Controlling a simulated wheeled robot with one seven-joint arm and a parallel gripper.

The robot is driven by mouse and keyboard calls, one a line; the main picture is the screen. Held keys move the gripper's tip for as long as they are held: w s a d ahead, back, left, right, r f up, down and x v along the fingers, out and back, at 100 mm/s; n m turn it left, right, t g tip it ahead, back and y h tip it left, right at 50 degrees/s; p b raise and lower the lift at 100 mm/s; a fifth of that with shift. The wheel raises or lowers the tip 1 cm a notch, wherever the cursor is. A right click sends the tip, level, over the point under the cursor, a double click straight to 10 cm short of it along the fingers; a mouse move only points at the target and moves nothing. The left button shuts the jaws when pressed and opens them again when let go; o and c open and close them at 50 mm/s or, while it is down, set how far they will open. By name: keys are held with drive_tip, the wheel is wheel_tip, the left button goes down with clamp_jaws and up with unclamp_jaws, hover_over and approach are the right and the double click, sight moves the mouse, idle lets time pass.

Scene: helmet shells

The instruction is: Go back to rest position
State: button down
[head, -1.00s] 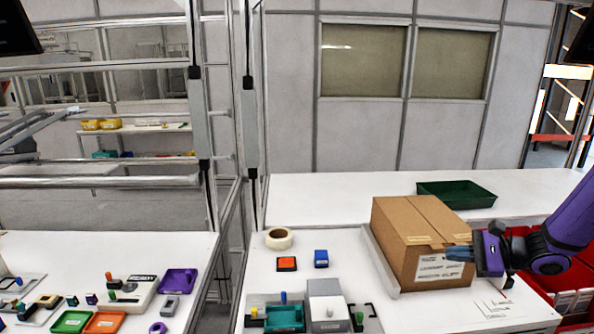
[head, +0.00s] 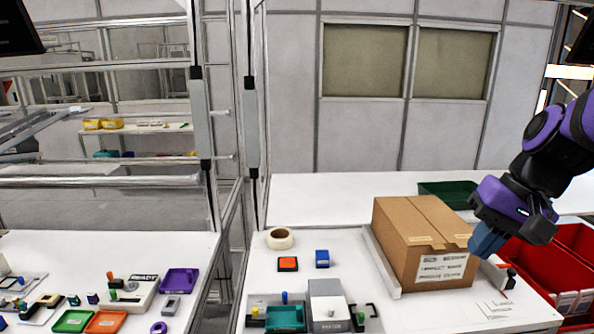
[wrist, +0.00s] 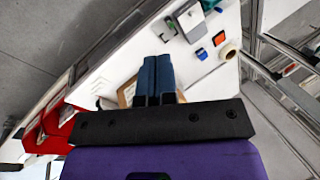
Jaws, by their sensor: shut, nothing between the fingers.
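My gripper (head: 484,241) is at the right in the head view, in the air by the right side of the cardboard box. Its blue fingers are together and hold nothing. In the wrist view the closed fingers (wrist: 157,77) point away over the white table. The closed cardboard box (head: 408,238) stands on the table with white labels on its front. In the wrist view the fingers hide most of the box (wrist: 128,92).
Red bins (head: 535,270) stand at the right below my arm. A dark green tray (head: 447,192) lies behind the box. A tape roll (head: 280,238), an orange block (head: 288,264) and a blue block (head: 322,258) lie left of it. The table's back left is clear.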

drive_tip(key=s+d+r+n+t+h, duration=0.2)
drive_tip(key=s+r+n+t+h, duration=0.1)
drive_tip(key=s+r, duration=0.3)
drive_tip(key=shift+s+d+r+n+t+h, duration=0.2)
drive_tip(key=shift+s+n+t+h, duration=0.3)
drive_tip(key=shift+s, duration=0.9)
